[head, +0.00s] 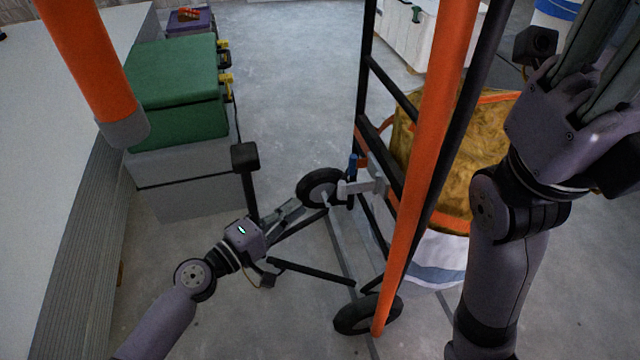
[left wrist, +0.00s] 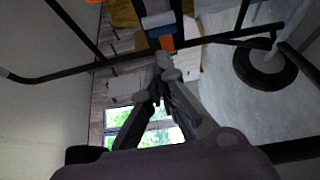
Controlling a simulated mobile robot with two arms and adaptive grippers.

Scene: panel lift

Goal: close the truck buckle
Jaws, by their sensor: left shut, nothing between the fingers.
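The wheeled truck has a black tubular frame (head: 373,75) and stands in the middle of the head view. A small light grey bracket (head: 375,186) with a blue-topped upright part (head: 352,164) sits at its left side, above a wheel; I take this for the buckle. Its exact latch state is too small to tell. My left gripper (head: 298,206) is shut and empty, left of and slightly below the bracket, apart from it. In the left wrist view its fingertips (left wrist: 163,60) meet below a blue piece (left wrist: 160,21). My right gripper is at top right, its fingertips cut off.
Orange poles (head: 430,150) cross the view. Black wheels (head: 367,314) stand low on the truck. A yellow-brown sack (head: 470,150) is behind the frame. Green cases (head: 172,88) on grey boxes stand left, beside stacked white panels (head: 50,120). Bare floor lies between.

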